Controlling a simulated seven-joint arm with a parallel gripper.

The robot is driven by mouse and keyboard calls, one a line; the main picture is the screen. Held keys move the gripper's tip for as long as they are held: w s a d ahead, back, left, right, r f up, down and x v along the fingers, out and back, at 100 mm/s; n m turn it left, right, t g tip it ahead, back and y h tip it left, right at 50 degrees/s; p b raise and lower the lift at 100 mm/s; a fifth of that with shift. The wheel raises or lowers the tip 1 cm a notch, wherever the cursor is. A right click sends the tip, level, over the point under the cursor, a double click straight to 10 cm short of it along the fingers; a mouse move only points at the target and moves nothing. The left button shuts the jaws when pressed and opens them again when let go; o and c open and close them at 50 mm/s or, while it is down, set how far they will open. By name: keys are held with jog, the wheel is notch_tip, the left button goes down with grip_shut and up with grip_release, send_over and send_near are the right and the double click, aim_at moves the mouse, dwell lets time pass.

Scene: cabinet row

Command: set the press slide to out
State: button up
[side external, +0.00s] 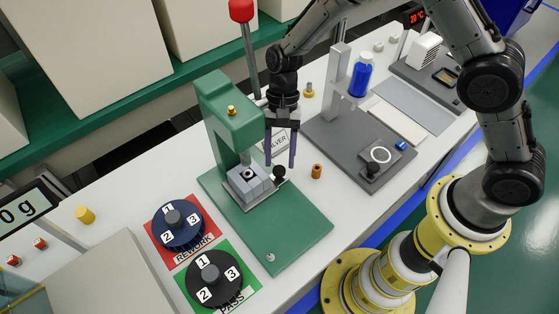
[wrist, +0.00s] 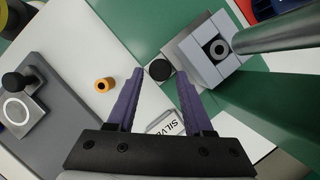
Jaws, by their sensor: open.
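The green press (side external: 232,120) stands on a green base plate, with a grey slide block (side external: 245,188) under its ram. The slide's black knob (side external: 279,173) sticks out on the right side of the block. In the wrist view the knob (wrist: 159,70) lies between and just beyond my fingertips, and the slide block (wrist: 212,50) is to its right. My gripper (side external: 280,163) has its purple fingers pointing down, open and empty, close to the knob. I cannot tell whether a finger touches the knob.
A SILVER label (side external: 276,146) lies behind my fingers. An orange cylinder (side external: 316,171) stands right of the knob. A grey fixture (side external: 340,150) with a blue bottle (side external: 360,76) is further right. REWORK (side external: 180,225) and PASS dials (side external: 215,278) sit left of the press.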

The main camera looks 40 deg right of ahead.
jog(key=shift+x, duration=1)
grip_shut()
jog(key=shift+r, duration=0.1)
dwell(0.7)
